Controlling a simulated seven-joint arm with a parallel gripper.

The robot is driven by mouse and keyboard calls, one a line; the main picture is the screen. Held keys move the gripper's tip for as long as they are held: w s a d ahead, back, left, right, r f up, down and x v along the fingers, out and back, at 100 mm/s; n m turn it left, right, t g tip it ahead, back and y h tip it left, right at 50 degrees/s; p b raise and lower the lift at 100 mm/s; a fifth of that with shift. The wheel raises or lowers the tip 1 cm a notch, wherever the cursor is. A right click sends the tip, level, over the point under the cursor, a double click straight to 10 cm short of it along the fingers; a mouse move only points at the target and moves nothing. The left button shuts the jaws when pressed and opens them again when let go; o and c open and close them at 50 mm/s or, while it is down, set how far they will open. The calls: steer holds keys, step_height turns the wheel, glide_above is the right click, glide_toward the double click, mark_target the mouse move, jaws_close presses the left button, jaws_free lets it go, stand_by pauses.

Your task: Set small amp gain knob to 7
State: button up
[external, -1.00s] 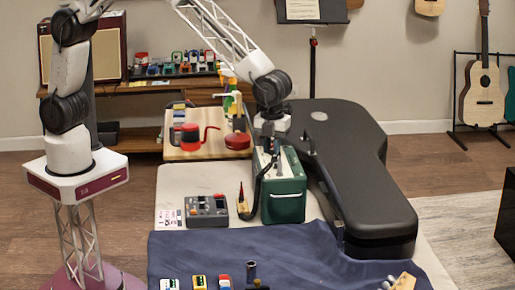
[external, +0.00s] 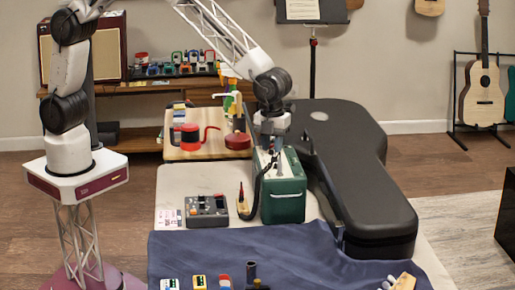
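A grey device with knobs (external: 207,212) and a soldering-iron-like tool (external: 242,203) stand left of the amp. The black guitar case (external: 362,170) lies close on its right. A wooden board (external: 188,152) with a red spool is behind. A dark blue cloth (external: 210,252) covers the front.

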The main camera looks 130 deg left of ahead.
steer(key=shift+r, duration=3.15)
steer(key=shift+r, duration=0.2)
steer(key=shift+r, duration=2.8)
